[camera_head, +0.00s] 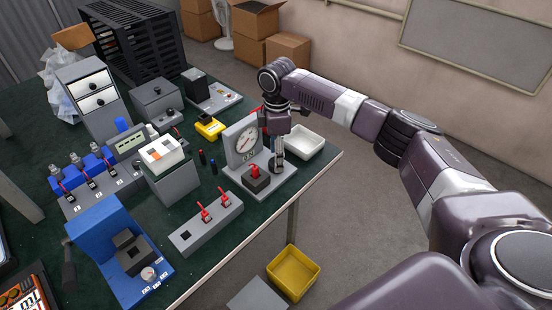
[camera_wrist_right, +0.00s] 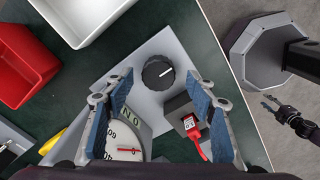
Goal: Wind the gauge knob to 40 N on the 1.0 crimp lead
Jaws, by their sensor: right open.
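The gauge (camera_head: 242,141) stands upright on a light grey base plate near the table's right edge; its dial (camera_wrist_right: 124,146) is partly cut off in the wrist view. The reading is too small to tell. A round black knob (camera_wrist_right: 158,73) with a white mark sits on the plate. My right gripper (camera_head: 278,167) points down over it, open, and the knob shows between its blue-padded fingertips (camera_wrist_right: 158,80), not gripped. A red lead (camera_wrist_right: 193,129) with a white label sits in the dark block (camera_head: 255,181); the label is unreadable. My left gripper (camera_wrist_right: 272,106) shows small at the right, its opening unclear.
A white bin (camera_head: 305,143) stands close behind the gauge plate, and a red bin (camera_wrist_right: 23,62) is beside it. A grey block (camera_head: 205,228) holds more red leads in front. A yellow bin (camera_head: 293,272) is below the table edge.

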